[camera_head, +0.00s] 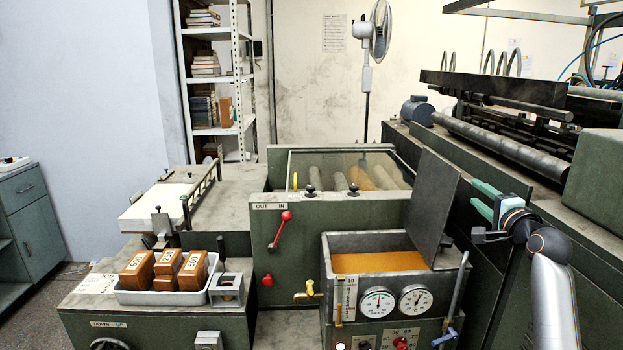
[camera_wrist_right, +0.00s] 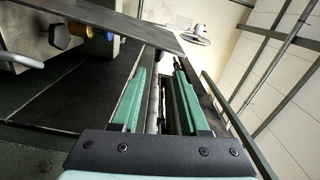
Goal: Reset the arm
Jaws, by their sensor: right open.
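My right arm comes in from the lower right in the head view. Its right gripper (camera_head: 484,202) has green fingers and is raised beside the open metal lid of the glue tank, to the right of it. In the right wrist view the two green fingers of the right gripper (camera_wrist_right: 162,100) stand apart with nothing between them. The lid (camera_head: 431,205) also shows beyond the fingertips in the wrist view (camera_wrist_right: 135,28). My left gripper is not in view.
The open tank (camera_head: 372,238) holds an orange-brown mass, with gauges on its front. A white tray (camera_head: 165,297) with several brown blocks stands at the left. A green machine with rollers (camera_head: 505,150) lies behind my right gripper. A red lever (camera_head: 280,230) sticks out mid-front.

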